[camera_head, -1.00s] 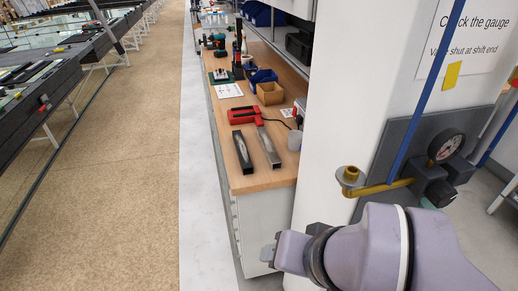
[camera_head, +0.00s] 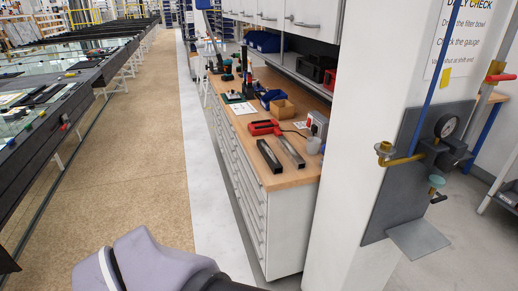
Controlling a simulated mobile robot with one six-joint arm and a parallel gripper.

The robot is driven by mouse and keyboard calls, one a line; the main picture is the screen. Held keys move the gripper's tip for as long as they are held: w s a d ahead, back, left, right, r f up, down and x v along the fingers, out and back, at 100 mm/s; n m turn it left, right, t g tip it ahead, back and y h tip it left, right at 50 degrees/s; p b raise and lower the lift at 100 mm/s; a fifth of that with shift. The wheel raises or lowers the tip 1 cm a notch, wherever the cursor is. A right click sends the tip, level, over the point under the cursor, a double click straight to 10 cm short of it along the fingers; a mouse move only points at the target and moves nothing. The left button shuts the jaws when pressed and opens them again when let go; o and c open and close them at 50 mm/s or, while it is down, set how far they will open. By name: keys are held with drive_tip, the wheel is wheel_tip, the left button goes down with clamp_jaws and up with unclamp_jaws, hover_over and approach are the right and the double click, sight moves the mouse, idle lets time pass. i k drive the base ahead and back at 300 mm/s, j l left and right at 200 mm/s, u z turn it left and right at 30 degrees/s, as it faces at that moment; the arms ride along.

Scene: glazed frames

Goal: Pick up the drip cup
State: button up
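No object is plainly recognisable as the drip cup. A small light-grey cup-like thing (camera_head: 313,145) stands at the right front of the workbench, near the pillar. On the pillar, a brass cup-shaped fitting (camera_head: 384,148) sits at the end of a brass pipe, left of the gauge (camera_head: 446,125). Below the gauge is a valve or bowl with a pale green disc (camera_head: 436,181), above an empty grey metal shelf (camera_head: 418,238). My arm crosses the bottom left of the picture; my gripper is out of view.
The wooden workbench (camera_head: 285,178) bears two dark metal bars, a red tool (camera_head: 265,127), a cardboard box (camera_head: 282,108) and blue bins. The white pillar (camera_head: 350,120) stands right of it. The tan floor strip (camera_head: 150,150) at left is clear.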

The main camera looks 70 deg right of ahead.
sight(313, 146)
drive_tip(key=i+z, duration=0.4)
drive_tip(key=i+j+z, duration=0.1)
drive_tip(key=i+z, duration=0.25)
drive_tip(key=i+j+z, duration=0.25)
drive_tip(key=i+z, duration=0.15)
drive_tip(key=i+l+z, duration=0.25)
drive_tip(key=z, duration=0.2)
drive_tip(key=i+l+z, duration=0.15)
drive_tip(key=i+z, duration=0.55)
drive_tip(key=z, duration=0.2)
drive_tip(key=i+z, duration=0.45)
drive_tip(key=i+j+z, duration=0.25)
drive_tip(key=z, duration=0.2)
drive_tip(key=i+l+z, duration=0.1)
drive_tip(key=i, duration=0.05)
